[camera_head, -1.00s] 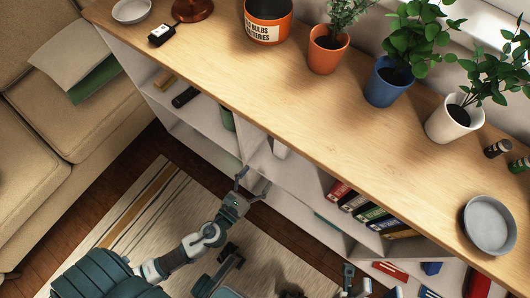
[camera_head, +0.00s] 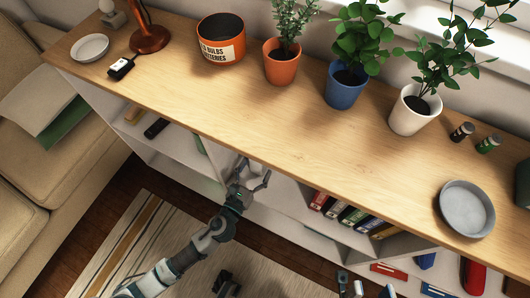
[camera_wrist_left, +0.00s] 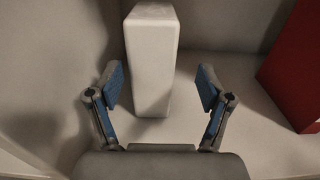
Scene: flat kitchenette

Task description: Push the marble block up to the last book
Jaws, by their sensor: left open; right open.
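The marble block (camera_wrist_left: 152,60) is a pale upright block in the left wrist view. It stands between the two spread fingers of my left gripper (camera_wrist_left: 160,88), with a gap to the finger on each side. In the head view my left gripper (camera_head: 252,180) is open at the shelf opening under the wooden top. A row of books (camera_head: 353,216) stands to its right. The red end book (camera_head: 319,200) also shows in the left wrist view (camera_wrist_left: 300,65), apart from the block. Tips of my right gripper (camera_head: 364,287) show low in the head view.
The wooden top (camera_head: 300,130) overhangs the shelf and carries potted plants, an orange tin (camera_head: 221,40) and a grey dish (camera_head: 467,208). A lower right compartment holds red and blue things (camera_head: 396,273). Shelf floor between block and red book is clear.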

